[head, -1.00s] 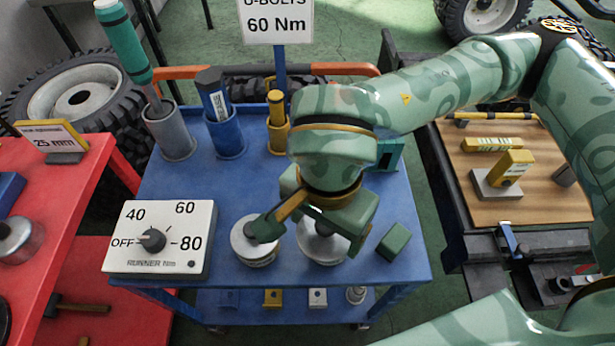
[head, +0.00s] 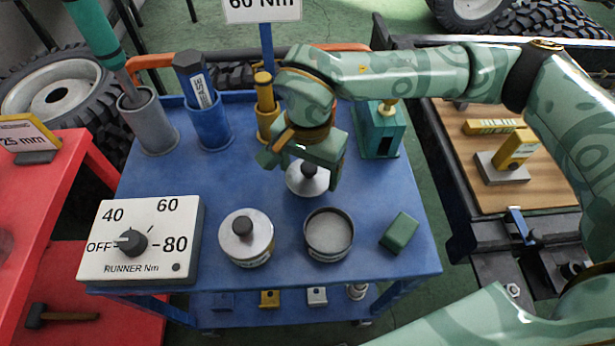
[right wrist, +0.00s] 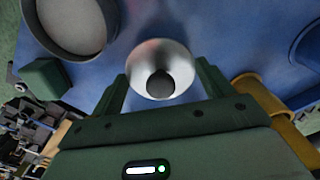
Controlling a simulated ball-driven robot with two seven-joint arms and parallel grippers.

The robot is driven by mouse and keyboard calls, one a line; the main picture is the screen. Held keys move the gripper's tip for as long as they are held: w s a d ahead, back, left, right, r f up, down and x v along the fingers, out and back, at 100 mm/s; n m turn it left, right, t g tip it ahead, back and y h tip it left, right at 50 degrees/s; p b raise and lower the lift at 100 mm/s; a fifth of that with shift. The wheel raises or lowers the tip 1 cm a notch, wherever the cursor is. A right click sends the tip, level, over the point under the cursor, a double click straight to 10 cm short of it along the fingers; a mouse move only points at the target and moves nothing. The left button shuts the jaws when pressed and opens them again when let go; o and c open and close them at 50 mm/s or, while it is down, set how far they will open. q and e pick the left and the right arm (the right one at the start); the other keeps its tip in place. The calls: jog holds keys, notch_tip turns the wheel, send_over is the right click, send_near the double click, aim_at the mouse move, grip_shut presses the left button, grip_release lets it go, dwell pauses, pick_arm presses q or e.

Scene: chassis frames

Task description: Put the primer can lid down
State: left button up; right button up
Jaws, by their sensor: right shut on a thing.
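The primer can lid (head: 306,182) is a pale round disc with a dark knob. It is under my right gripper (head: 303,168), behind the open can. The right wrist view shows the lid (right wrist: 150,55) with its knob between the fingers of my right gripper (right wrist: 160,82). That gripper is shut on the lid. I cannot tell whether the lid touches the blue cart top or hangs just above it. The open can (head: 329,247) stands uncovered with a grey inside; it also shows in the wrist view (right wrist: 75,50). My left gripper is not in view.
A lidded can (head: 246,252) stands left of the open can, beside the dial box (head: 150,262). A green block (head: 399,232) is to the right. Blue (head: 210,130) and yellow (head: 266,122) holders and a teal fixture (head: 377,135) stand behind. Some blue top (head: 220,185) is clear.

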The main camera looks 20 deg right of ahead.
aim_at(309, 178)
notch_tip(309, 178, down, 4)
jog(key=shift+w+r+b, duration=0.1)
jog(key=shift+r+b, duration=0.05)
jog(key=shift+b, duration=0.6)
jog(key=shift+r, duration=0.2)
jog(key=o, duration=1)
jog(key=shift+f, duration=0.2)
jog(key=shift+c, duration=0.2)
pick_arm(q)
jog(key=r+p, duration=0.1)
jog(key=p, duration=0.1)
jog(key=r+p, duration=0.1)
jog(key=p, duration=0.1)
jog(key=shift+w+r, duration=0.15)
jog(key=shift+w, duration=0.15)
pick_arm(e)
notch_tip(309, 178, up, 12)
jog(key=shift+r, duration=0.2)
